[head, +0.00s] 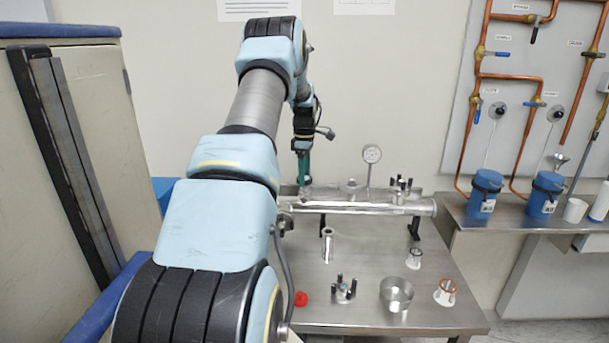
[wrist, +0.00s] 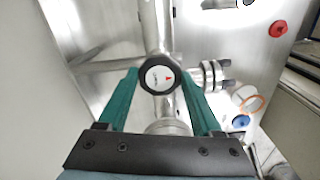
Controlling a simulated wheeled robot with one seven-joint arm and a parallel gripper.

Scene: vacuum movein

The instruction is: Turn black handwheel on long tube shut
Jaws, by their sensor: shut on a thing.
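The long tube (head: 360,207) is a shiny metal pipe lying across the back of the steel table. In the head view my gripper (head: 304,180) points down at the left end of the tube; the handwheel cannot be made out there, behind the fingers.
A round gauge (head: 372,154) stands up behind the tube. The steel table (head: 360,262) carries a short metal pipe (head: 328,243), a red cap (head: 301,299), a clamp (head: 344,289), a metal cup (head: 396,294) and ringed fittings. A cabinet (head: 75,130) stands close on the left.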

